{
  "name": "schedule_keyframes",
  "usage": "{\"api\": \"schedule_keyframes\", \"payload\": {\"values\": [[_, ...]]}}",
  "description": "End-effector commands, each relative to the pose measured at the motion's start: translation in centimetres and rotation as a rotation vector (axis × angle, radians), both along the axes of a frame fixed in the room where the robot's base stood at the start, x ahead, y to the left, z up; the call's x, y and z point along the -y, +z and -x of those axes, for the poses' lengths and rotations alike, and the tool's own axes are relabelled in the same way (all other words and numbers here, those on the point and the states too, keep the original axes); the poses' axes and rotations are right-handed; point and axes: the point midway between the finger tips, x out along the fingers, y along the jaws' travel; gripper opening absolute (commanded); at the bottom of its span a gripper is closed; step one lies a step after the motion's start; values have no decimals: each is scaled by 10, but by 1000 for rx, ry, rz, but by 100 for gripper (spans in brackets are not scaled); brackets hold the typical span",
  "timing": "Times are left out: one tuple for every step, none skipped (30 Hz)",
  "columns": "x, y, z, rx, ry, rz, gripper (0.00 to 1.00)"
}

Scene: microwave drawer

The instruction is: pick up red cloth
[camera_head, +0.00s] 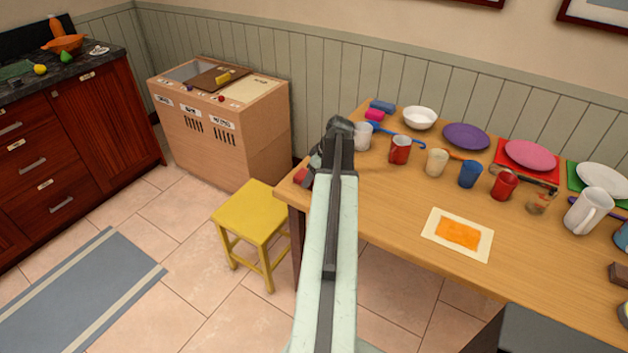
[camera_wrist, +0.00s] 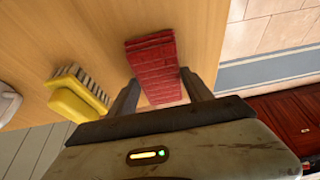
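The red cloth (camera_wrist: 153,58) is a folded, ribbed rectangle lying on the wooden table (camera_wrist: 95,30) in the wrist view. In the head view, a small red part of it (camera_head: 300,176) shows at the table's left corner, beside my gripper (camera_head: 315,158). In the wrist view, my gripper (camera_wrist: 158,77) is open, with one dark finger on each side of the cloth's near end. The cloth lies between and beyond the fingertips. I cannot tell whether the fingers touch it. My arm hides part of this corner in the head view.
A yellow brush (camera_wrist: 77,103) lies left of my gripper in the wrist view. A white mug (camera_head: 363,136) and a red mug (camera_head: 400,149) stand right of my arm. A yellow stool (camera_head: 250,212) stands on the floor by the table. Plates and several cups line the table's back.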

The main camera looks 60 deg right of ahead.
Motion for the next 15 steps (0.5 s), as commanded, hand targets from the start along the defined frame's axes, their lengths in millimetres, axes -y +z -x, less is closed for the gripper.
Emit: {"api": "schedule_keyframes", "payload": {"values": [[0,0,0,0,0,0,34],[0,0,0,0,0,0,26],[0,0,0,0,0,0,19],[0,0,0,0,0,0,19],[0,0,0,0,0,0,19],[0,0,0,0,0,0,19],[0,0,0,0,0,0,19],[0,0,0,0,0,0,19],[0,0,0,0,0,0,19],[0,1,0,0,0,0,19],[0,2,0,0,0,0,19],[0,4,0,0,0,0,19],[0,6,0,0,0,0,19],[0,8,0,0,0,0,19],[0,12,0,0,0,0,19]]}}
